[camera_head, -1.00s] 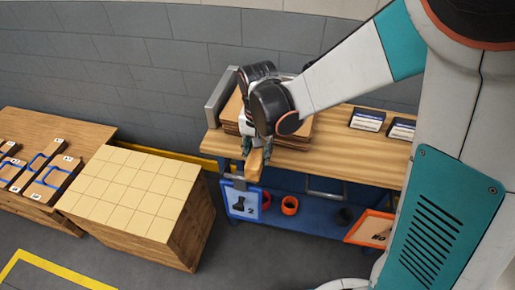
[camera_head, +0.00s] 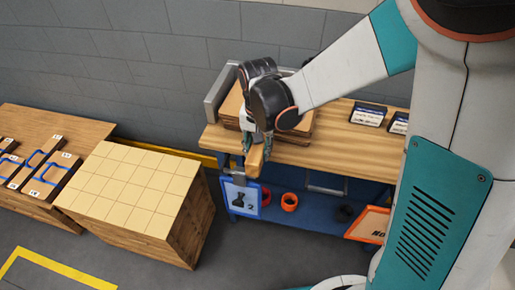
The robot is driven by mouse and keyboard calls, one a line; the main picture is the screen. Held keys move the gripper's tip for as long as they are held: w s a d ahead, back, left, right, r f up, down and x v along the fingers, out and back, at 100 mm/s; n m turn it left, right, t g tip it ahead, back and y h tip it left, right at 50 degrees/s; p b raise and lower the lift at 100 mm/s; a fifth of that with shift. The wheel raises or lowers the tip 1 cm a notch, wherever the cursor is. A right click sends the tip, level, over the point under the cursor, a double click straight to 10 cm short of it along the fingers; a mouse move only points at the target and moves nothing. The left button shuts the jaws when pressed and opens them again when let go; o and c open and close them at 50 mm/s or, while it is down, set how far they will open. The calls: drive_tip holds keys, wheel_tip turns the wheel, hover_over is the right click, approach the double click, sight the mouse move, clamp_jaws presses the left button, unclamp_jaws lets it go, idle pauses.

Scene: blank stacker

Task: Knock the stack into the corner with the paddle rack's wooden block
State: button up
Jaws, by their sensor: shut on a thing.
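My gripper (camera_head: 254,146) is shut on a wooden block (camera_head: 256,160) at the front left edge of the wooden bench. The block points toward the camera and partly overhangs the edge. The stack (camera_head: 303,126) of brown flat blanks lies on the bench behind my gripper, and my wrist hides much of it. A grey metal corner fence (camera_head: 218,95) stands at the bench's left and back, beside the stack. Whether the block touches the stack I cannot tell.
The bench top (camera_head: 350,145) is clear right of the stack, up to two dark-and-white boxes (camera_head: 369,115). A blue lower shelf (camera_head: 300,206) holds orange rings (camera_head: 289,202). A wooden crate (camera_head: 140,190) with a gridded top stands left. Blue-handled paddles (camera_head: 48,178) lie on a table (camera_head: 75,130) further left.

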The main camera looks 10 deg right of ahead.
drive_tip(key=shift+w+d, duration=0.3)
drive_tip(key=shift+w, duration=0.55)
drive_tip(key=shift+w+d, duration=0.25)
drive_tip(key=shift+w, duration=0.4)
drive_tip(key=shift+w+d, duration=0.25)
drive_tip(key=shift+w, duration=0.5)
drive_tip(key=shift+s+a, duration=0.3)
drive_tip(key=shift+s, duration=0.65)
drive_tip(key=shift+r+p, duration=2.95)
drive_tip(key=shift+r, duration=1.6)
